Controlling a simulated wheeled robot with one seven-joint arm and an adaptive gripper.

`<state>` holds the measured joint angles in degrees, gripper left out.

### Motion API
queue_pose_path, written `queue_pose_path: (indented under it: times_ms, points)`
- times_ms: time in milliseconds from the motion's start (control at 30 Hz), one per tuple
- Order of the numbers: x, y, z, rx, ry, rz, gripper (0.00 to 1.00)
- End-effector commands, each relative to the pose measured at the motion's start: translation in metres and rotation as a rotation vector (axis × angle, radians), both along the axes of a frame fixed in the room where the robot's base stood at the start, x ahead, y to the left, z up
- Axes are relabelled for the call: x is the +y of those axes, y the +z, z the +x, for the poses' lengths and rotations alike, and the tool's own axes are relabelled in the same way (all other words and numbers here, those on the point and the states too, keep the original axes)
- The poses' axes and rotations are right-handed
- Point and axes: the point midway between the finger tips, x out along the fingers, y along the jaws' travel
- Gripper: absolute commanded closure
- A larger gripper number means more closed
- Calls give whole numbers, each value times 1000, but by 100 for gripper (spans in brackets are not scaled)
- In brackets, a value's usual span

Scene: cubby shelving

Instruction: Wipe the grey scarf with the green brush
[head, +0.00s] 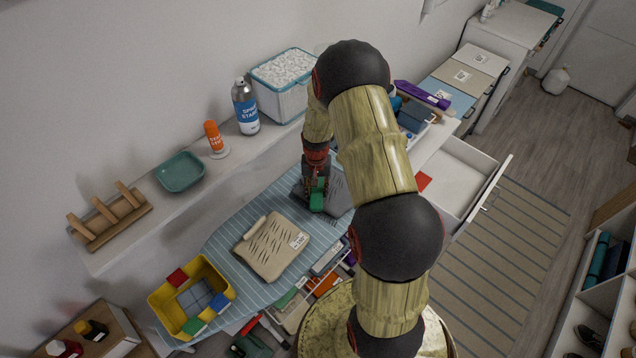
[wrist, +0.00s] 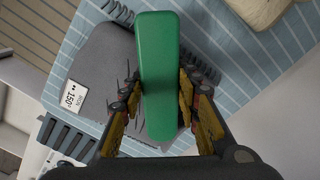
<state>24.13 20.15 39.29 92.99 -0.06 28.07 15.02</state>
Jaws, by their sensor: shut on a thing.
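The green brush (wrist: 158,65) is between the fingers of my gripper (wrist: 160,92), which is shut on it. In the head view my gripper (head: 315,182) points down over the blue striped ironing board, with the brush (head: 317,201) below it. The grey scarf (wrist: 103,62) is folded flat on the board, with a white tag. In the wrist view the brush overlaps its right side; I cannot tell whether they touch. In the head view the scarf (head: 339,196) is partly hidden behind my arm and gripper.
A beige folded cloth (head: 268,250) lies left of the scarf on the ironing board (head: 222,247). A yellow bin (head: 158,304) stands at the board's left end. The wall shelf holds a teal dish (head: 180,172), an orange bottle (head: 213,136), a spray can (head: 245,108) and a white basket (head: 283,98).

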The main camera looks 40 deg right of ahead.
Motion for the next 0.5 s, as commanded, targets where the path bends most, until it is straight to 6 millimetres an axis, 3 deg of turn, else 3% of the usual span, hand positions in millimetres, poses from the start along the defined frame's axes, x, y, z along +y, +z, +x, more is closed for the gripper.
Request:
queue_pose_path:
  times_ms: [33, 500]
  points:
    - [-2, 16, 5, -10, 0, -4, 95]
    - [-1, 57, 13, -8, 5, -4, 95]
